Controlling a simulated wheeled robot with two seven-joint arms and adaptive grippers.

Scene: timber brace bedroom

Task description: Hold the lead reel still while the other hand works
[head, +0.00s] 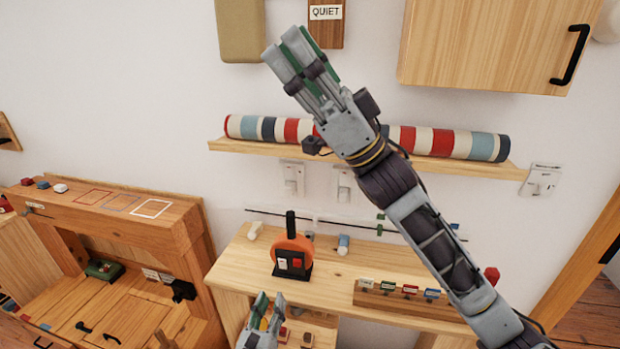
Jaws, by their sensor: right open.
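The lead reel (295,246), an orange disc with a black upright handle and a black base, stands on the wooden bench top. A white and a red switch-like block show on the front of its base. My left gripper (270,299) is low in the head view, in front of the bench and below the reel. Its fingers are apart, with nothing seen between them, and it does not touch the reel. My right gripper (285,42) is raised high before the wall, above the striped roll, open and empty.
A shelf (235,149) carries a striped roll (445,141) behind my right arm. A wooden cabinet (490,45) hangs upper right. A rack (385,298) with several coloured tags sits on the bench, right of the reel. A wooden desk (150,232) stands at left.

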